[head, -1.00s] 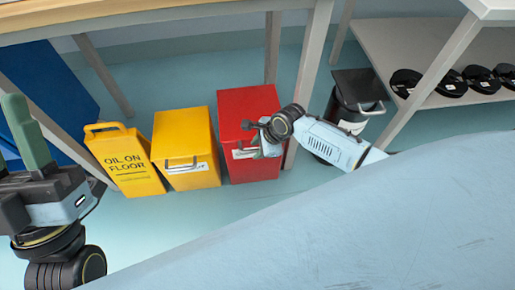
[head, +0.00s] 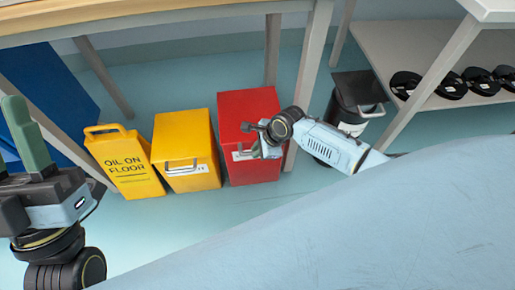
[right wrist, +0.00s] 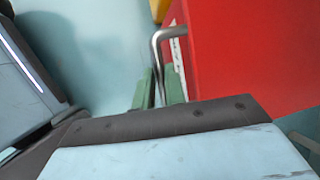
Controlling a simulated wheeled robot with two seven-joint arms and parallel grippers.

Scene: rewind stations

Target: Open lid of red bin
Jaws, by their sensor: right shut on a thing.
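The red bin (head: 248,105) stands on the floor in the middle of the head view, and its lid looks closed. My right gripper (head: 262,150) is at the front of this bin, near its right side, and hides part of the front. In the right wrist view, its green fingers (right wrist: 159,88) are shut on the bin's grey metal handle (right wrist: 166,35), beside the red body (right wrist: 245,60).
A black bin (head: 350,100) stands to the right, behind a table leg. A shelf (head: 400,45) holds several black discs. Floor in front of the bins is clear.

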